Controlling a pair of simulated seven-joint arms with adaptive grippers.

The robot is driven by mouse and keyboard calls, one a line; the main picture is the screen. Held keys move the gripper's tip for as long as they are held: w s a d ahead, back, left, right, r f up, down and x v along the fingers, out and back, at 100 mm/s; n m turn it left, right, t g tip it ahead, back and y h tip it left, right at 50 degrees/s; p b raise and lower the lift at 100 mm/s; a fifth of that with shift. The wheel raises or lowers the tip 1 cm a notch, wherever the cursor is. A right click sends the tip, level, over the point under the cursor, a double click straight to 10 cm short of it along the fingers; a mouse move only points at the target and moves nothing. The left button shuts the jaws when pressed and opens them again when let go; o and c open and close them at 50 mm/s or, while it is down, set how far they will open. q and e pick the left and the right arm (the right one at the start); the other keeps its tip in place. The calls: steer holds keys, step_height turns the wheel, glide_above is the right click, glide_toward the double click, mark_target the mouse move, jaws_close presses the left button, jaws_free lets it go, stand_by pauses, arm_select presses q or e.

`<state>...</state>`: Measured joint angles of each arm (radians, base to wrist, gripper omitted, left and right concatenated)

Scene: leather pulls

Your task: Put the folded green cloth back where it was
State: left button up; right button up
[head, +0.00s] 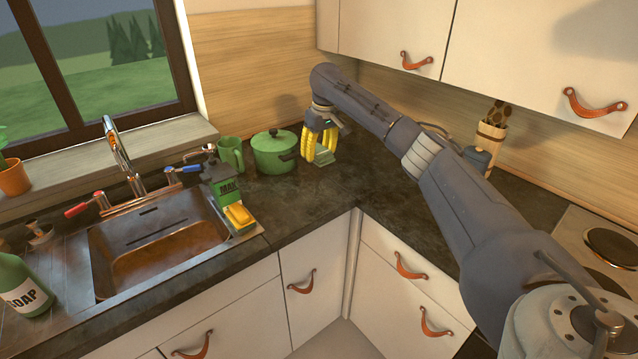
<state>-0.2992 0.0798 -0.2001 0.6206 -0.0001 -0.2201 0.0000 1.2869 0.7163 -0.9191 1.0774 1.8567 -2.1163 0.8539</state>
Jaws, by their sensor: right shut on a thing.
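My right gripper (320,158), with yellow fingers, points down and is shut on the cloth. The fingers partly hide the cloth. I cannot tell whether the cloth touches the counter or hangs just above it. My left gripper is not in view.
The lidded green pot (274,152) and a green mug (230,156) stand left of the gripper. A sink (160,245), a yellow sponge (238,215) and a soap bottle (24,288) are further left. A utensil holder (490,145) stands right. The dark counter (360,190) is clear in front.

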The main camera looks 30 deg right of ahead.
mark_target(318, 188)
step_height(318, 188, down, 12)
steer(key=shift+f, duration=0.1)
stand_by(0.6)
steer(key=o, duration=1)
steer(key=shift+f, duration=0.15)
steer(key=r, duration=0.4)
steer(key=s+r, duration=0.1)
steer(key=r, duration=0.7)
steer(key=shift+s+r, duration=0.1)
steer(key=shift+s, duration=0.3)
